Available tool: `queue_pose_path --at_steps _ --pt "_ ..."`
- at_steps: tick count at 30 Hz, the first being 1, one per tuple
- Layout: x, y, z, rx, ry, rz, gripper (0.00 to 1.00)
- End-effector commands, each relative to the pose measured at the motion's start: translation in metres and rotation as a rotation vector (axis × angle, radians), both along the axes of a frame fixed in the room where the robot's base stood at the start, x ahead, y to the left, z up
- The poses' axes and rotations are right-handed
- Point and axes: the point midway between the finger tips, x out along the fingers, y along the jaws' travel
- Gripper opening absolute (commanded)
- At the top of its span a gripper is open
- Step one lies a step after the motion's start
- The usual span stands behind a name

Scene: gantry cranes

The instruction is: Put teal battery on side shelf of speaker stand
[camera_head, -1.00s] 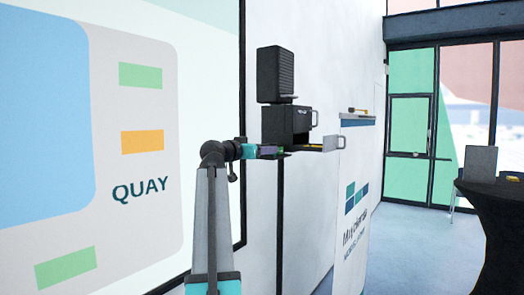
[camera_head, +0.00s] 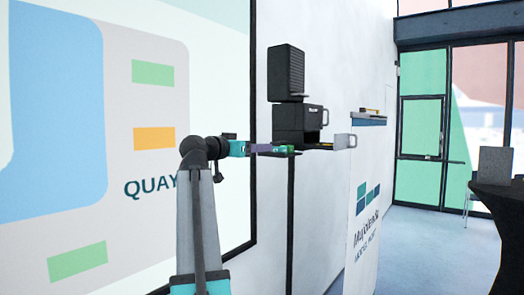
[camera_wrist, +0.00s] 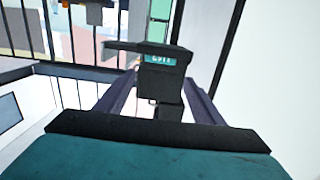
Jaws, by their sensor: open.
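The speaker stand has a black speaker (camera_head: 287,72) on top, a black box (camera_head: 292,122) below it and a thin pole (camera_head: 291,215). A dark flat ledge (camera_head: 284,154), seemingly the side shelf, shows at the box's lower left. My gripper (camera_head: 284,148) reaches from the left to this ledge, its fingers apart. In the wrist view, a black block with a teal label, seemingly the teal battery (camera_wrist: 163,60), lies between the two purple-grey fingers. A dark flat plate runs left from it. I cannot tell whether the block rests on the ledge or touches a finger.
A white banner (camera_head: 365,205) with a yellow item on top stands to the right. A dark round table (camera_head: 500,205) is at far right. A large wall screen (camera_head: 90,140) is at left.

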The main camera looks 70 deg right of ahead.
Motion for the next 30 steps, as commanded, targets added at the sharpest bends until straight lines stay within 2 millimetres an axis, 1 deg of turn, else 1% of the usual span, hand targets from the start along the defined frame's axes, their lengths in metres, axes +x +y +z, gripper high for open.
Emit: queue_pose_path --at_steps 1,3,7,30 --pt "0.0014 0.0055 -0.0009 -0.001 0.0 0.001 0.62" --pt "0.003 0.0101 -0.0002 -0.001 0.0 0.001 0.62" --pt "0.0036 0.0142 0.0008 -0.001 0.0 0.0 0.62" --pt "0.0036 0.0141 0.0009 -0.001 0.0 0.0 0.62"
